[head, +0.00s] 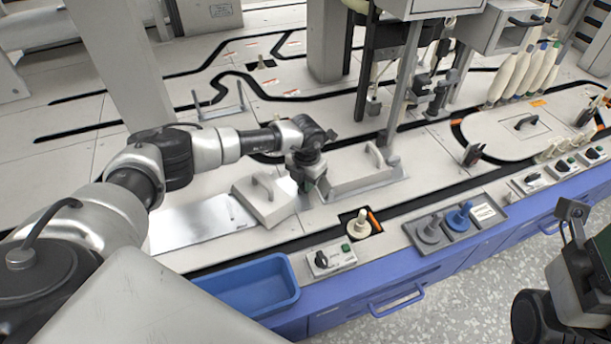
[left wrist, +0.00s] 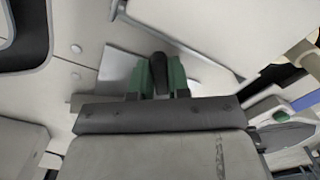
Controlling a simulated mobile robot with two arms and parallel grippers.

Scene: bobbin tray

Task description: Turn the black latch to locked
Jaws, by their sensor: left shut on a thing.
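The black latch (left wrist: 159,67) shows in the left wrist view as a dark, rounded grip between the two green fingers. My left gripper (left wrist: 160,82) is shut on it, one finger on each side. In the head view my left gripper (head: 312,190) points down at the work surface, between a light lidded block and a light tray. The latch is hidden behind the gripper there, and I cannot tell its turn angle. Part of my right arm shows at the lower right edge of the head view, away from the latch; its fingers cannot be made out.
A light block with a handle (head: 279,208) stands left of the gripper, and a light tray (head: 351,190) stands right. A blue bin (head: 287,291) and a switch box (head: 331,260) lie nearer the front edge. A grey post (head: 401,90) rises behind the tray.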

